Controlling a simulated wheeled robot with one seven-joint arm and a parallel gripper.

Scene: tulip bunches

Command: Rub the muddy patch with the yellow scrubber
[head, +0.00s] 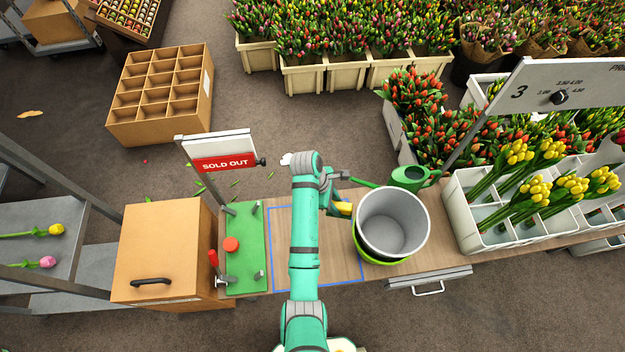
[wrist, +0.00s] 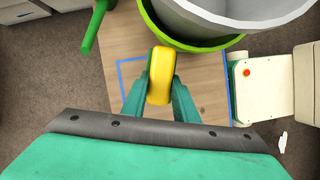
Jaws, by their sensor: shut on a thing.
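My gripper (wrist: 160,92) is shut on the yellow scrubber (wrist: 160,75), one finger on each side of it. In the head view the scrubber (head: 344,208) shows just right of my arm, beside the grey bucket (head: 393,222). The scrubber is over the wooden table (head: 343,262), inside or at the edge of the blue outline; I cannot tell whether it touches the surface. I see no muddy patch in either view; my arm hides part of the outlined area.
The bucket sits in a green container (head: 358,246) close right of the scrubber. A green watering can (head: 412,177) stands behind it. Left of the outline are a green board (head: 246,270) with posts and a sold-out sign (head: 222,163). White tulip crates (head: 470,220) stand right.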

